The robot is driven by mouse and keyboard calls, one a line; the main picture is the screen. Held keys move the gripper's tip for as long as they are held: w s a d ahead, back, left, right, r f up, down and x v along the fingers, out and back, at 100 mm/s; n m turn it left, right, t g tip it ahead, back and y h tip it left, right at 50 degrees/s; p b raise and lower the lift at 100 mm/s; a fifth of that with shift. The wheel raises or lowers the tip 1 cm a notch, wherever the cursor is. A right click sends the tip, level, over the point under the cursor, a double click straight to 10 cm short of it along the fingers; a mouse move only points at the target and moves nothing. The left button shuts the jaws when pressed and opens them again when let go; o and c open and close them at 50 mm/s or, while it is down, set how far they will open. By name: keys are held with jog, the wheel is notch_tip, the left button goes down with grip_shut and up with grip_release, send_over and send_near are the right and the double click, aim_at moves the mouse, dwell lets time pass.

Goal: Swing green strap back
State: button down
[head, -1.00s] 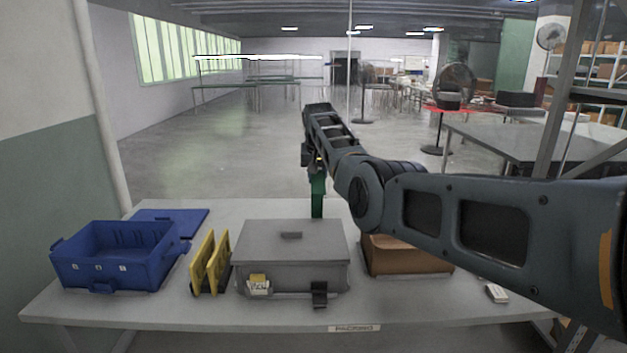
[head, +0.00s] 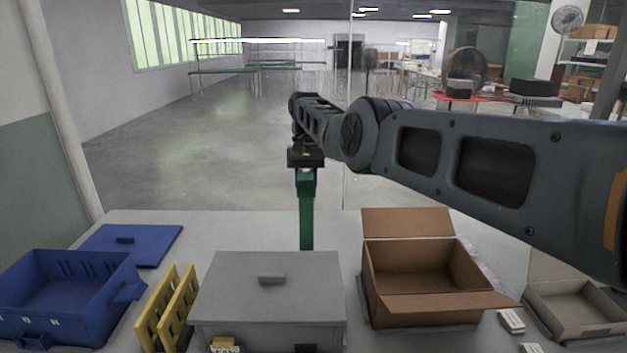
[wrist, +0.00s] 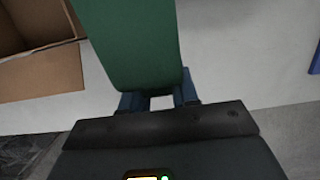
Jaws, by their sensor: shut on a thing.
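The green strap (head: 306,215) stands upright behind the closed grey box (head: 268,300) in the head view. Its lower end meets the box's back edge, and I cannot tell how it is joined there. My gripper (head: 306,172) is shut on the strap's upper end, above and behind the box. In the wrist view the strap (wrist: 132,42) runs up out of the picture from between the fingers of my gripper (wrist: 158,100). The box's lid (head: 240,275) is down, with a small grey handle on top.
A blue crate (head: 25,315) and its blue lid (head: 150,238) lie left. Yellow racks (head: 165,310) stand beside the grey box. An open cardboard box (head: 425,308) and a shallow tray (head: 580,325) are right. The table behind the grey box is mostly bare.

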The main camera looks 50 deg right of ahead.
jog(key=shift+f, duration=0.3)
jog(key=c, duration=0.9)
grip_release()
jog(key=shift+r, duration=0.1)
jog(key=shift+r, duration=0.1)
jog(key=shift+w+d+r+p, duration=0.2)
jog(key=shift+r+p, duration=0.65)
jog(key=shift+r, duration=0.4)
jog(key=shift+w+d+r+p, duration=0.15)
jog(key=shift+r+p, duration=0.7)
jog(key=shift+r, duration=0.35)
jog(key=shift+w+d+r+p, duration=0.2)
jog(key=shift+r+p, duration=0.65)
jog(key=shift+r, duration=0.4)
